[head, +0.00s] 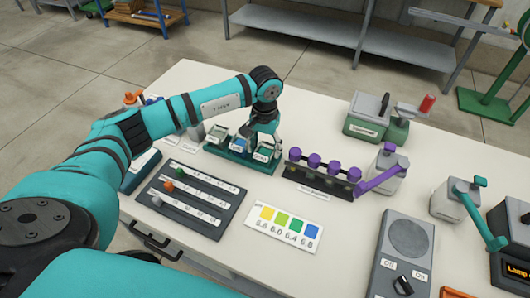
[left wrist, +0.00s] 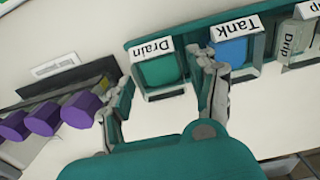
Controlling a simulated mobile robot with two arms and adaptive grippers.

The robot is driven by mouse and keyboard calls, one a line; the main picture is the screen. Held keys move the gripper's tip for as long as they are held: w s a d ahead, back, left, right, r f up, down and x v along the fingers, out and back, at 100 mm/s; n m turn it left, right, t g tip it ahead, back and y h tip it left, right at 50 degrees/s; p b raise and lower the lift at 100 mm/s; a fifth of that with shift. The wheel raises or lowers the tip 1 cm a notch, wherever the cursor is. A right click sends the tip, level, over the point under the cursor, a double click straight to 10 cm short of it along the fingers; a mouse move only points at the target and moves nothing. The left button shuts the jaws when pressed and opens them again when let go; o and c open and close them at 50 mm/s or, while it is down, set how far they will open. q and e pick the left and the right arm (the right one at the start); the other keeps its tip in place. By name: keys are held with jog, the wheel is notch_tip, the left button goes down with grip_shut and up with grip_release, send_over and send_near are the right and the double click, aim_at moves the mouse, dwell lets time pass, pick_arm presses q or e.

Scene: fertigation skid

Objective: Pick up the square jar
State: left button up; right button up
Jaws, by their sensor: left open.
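Three square jars with labels stand in a row in a teal rack (head: 238,160). The jar labelled Drain (left wrist: 160,72), with green contents, is at the rack's end; it also shows in the head view (head: 263,153). Next to it is the jar labelled Tank (left wrist: 232,52), with blue contents, then the jar labelled Drip (left wrist: 297,45). My left gripper (head: 262,136) reaches down over the rack. In the left wrist view its open fingers (left wrist: 163,85) are on either side of the Drain jar, one between it and the Tank jar. I cannot tell whether they touch it.
A dark rack of purple-capped bottles (head: 318,180) stands right of the jars. A color chart (head: 284,228), a dark pegged board (head: 192,198) and a grey device with a knob (head: 403,255) lie in front. A green-grey box (head: 366,120) stands behind. White table shows between them.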

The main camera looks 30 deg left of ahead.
pick_arm(q)
jog(key=shift+f, duration=1.2)
jog(key=c, duration=1)
jog(key=shift+r, duration=0.1)
jog(key=shift+w+r, duration=0.1)
jog(key=shift+r, duration=0.4)
notch_tip(320, 180, up, 2)
jog(key=shift+r+b, duration=0.2)
jog(key=shift+b, duration=0.55)
jog(key=s+d+b, duration=0.1)
jog(key=s+d, duration=0.1)
jog(key=s, duration=0.3)
jog(key=s+d+r+b, duration=0.1)
jog(key=s, duration=0.4)
jog(key=s+d+b, duration=0.1)
jog(key=s+d, duration=0.1)
jog(key=s, duration=0.3)
jog(key=shift+s+d+r, duration=0.1)
jog(key=shift+d+r, duration=0.15)
jog(key=shift+d, duration=0.05)
